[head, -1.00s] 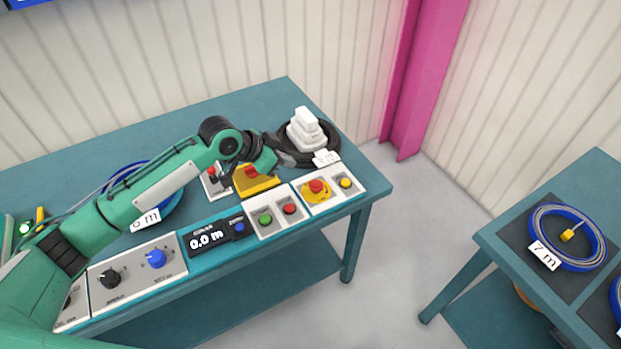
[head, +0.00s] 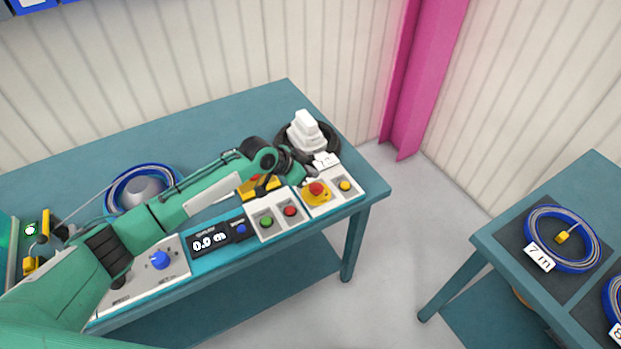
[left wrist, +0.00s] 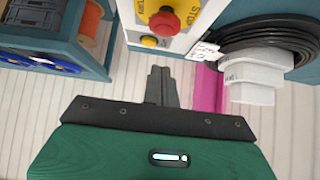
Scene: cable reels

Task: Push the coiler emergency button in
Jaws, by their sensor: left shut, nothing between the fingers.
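The emergency button (head: 317,188) is a red mushroom knob on a yellow base at the right end of the control panel. It also shows in the left wrist view (left wrist: 164,22), at the top centre. My left gripper (head: 306,181) is just behind the button in the head view, with its tips close to it; whether they touch I cannot tell there. In the left wrist view the left fingers (left wrist: 161,72) are together, empty, and appear apart from the button. My right gripper is in neither view.
A yellow button (head: 345,186) sits right of the emergency button. Red (head: 290,211) and green (head: 266,222) buttons and a display (head: 209,242) are left. A black coil (head: 328,133) with a white block (head: 306,130) lies behind. A second table (head: 487,233) stands right.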

